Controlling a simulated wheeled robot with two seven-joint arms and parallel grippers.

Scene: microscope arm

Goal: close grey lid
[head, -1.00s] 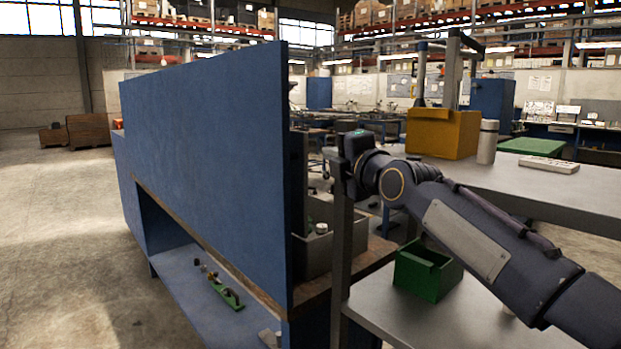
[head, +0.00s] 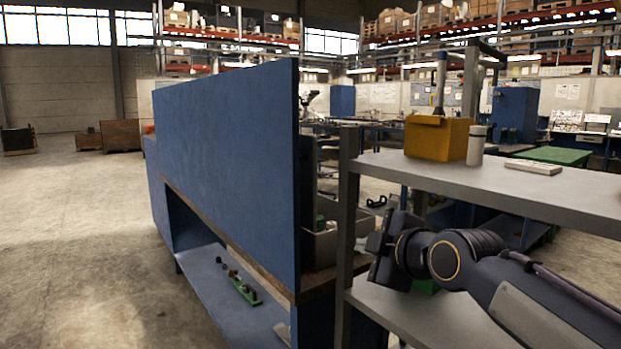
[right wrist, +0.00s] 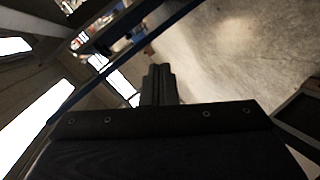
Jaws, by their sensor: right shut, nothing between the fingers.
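I cannot make out a grey lid in either view. A grey open box (head: 321,248) stands on the wooden bench top behind the blue panel, partly hidden by the panel and the shelf post. My right gripper (head: 378,250) is just right of the shelf post, in front of the gap between the two shelf boards. In the right wrist view its fingers (right wrist: 160,85) are together with nothing between them. My left gripper is not in view.
A tall blue panel (head: 225,165) stands at the centre left. A grey shelf unit (head: 500,187) at the right bears a yellow box (head: 436,138) and a white bottle (head: 476,146). A green box (head: 425,286) is mostly hidden behind my right arm. Open floor (head: 80,230) lies left.

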